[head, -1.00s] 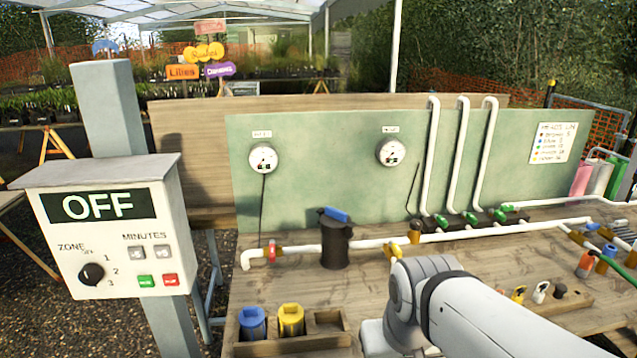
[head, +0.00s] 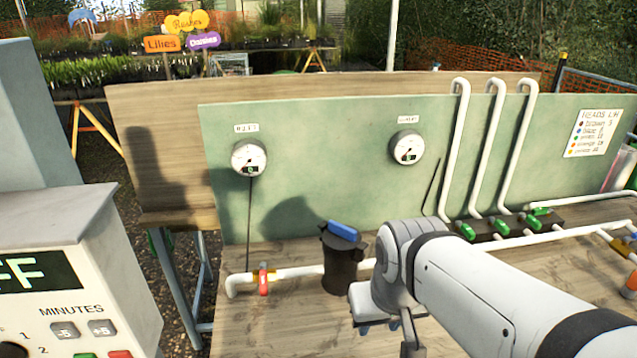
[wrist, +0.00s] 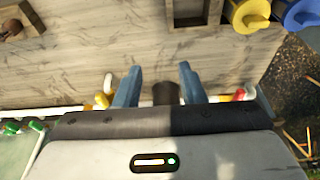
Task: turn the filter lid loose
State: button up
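The filter (head: 342,265) is a dark upright canister in the white pipe line on the bench, left of my arm in the head view. Its lid (head: 342,231) has a blue bar handle on top. My gripper (head: 379,327) is in front of the filter and to its right, apart from it. In the wrist view my gripper (wrist: 159,86) shows two blue fingers spread apart with nothing held. The dark filter body (wrist: 166,94) appears beyond the gap between them. The lid is not clearly visible there.
A red-handled valve (head: 263,279) sits on the pipe left of the filter. A green board (head: 320,180) with two gauges stands behind. A controller box (head: 70,260) is at left. Yellow (wrist: 250,14) and blue (wrist: 302,12) cups show in the wrist view.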

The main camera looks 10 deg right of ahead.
aim_at(341, 226)
jog(key=shift+o, duration=1.4)
jog(key=shift+w+a+r, duration=0.15)
jog(key=shift+w+a, duration=0.05)
jog(key=shift+w, duration=0.15)
jog(key=o, duration=0.6)
jog(key=w+r+n+g+b, duration=0.1)
jog(key=w+r+n, duration=0.2)
jog(key=w, duration=0.8)
jog(key=shift+w+d+r+n, duration=0.3)
jog(key=shift+w+d+r, duration=0.05)
jog(key=shift+d+r, duration=0.1)
jog(key=o, duration=0.5)
jog(key=w+n, duration=0.1)
jog(key=w, duration=0.4)
jog(key=w+n+g+b, duration=0.1)
jog(key=w+n, duration=0.1)
jog(key=w, duration=0.3)
jog(key=w+a+n+g, duration=0.1)
jog(key=w+n, duration=0.1)
jog(key=w, duration=0.4)
jog(key=shift+f, duration=0.25)
jog(key=shift+w+f, duration=0.3)
jog(key=shift+w, duration=0.05)
notch_tip(341, 226, down, 7)
jog(key=shift+f, duration=0.15)
jog(key=c, duration=0.8)
jog(key=n, duration=0.5)
jog(key=shift+s, duration=0.15)
